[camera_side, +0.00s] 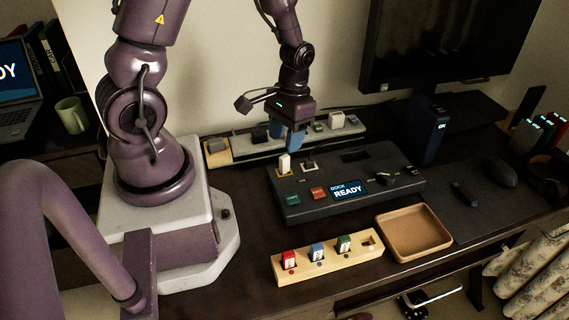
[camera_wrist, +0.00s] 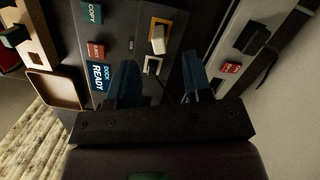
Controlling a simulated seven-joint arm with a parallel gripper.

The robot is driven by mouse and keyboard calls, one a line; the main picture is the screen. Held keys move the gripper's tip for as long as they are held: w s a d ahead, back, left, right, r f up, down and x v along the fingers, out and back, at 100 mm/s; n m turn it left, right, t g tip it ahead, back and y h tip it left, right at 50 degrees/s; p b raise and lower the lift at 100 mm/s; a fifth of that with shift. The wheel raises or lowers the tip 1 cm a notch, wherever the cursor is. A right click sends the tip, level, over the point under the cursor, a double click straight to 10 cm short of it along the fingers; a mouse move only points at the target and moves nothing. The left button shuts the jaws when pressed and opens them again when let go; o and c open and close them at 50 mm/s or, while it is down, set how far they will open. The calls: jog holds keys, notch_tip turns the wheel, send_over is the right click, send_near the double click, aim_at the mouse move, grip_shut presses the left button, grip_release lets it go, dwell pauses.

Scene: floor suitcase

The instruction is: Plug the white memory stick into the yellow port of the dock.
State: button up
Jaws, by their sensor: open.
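The white memory stick (camera_side: 285,163) stands upright at the yellow port (camera_wrist: 164,24) of the dark dock (camera_side: 325,174). In the wrist view the stick (camera_wrist: 158,40) sits within the yellow frame; how deep it sits I cannot tell. The dock screen (camera_side: 348,190) reads "DOCK READY". My gripper (camera_side: 289,139) is above the back left of the dock. In the wrist view its blue fingers (camera_wrist: 158,78) are apart with nothing between them, clear of the stick.
A wooden block (camera_side: 333,263) in front holds red, blue and green sticks, with an empty slot at its right. A tan tray (camera_side: 380,232) lies right of it. A strip with several plugs (camera_side: 337,121) runs behind the dock. A monitor (camera_side: 440,45) stands at the back right.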

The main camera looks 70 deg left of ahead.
aim_at(285, 156)
jog(key=shift+s+d+f, duration=0.1)
jog(key=shift+f, duration=1.5)
jog(key=shift+s+d+f, duration=0.1)
jog(key=shift+f, duration=1.45)
grip_shut()
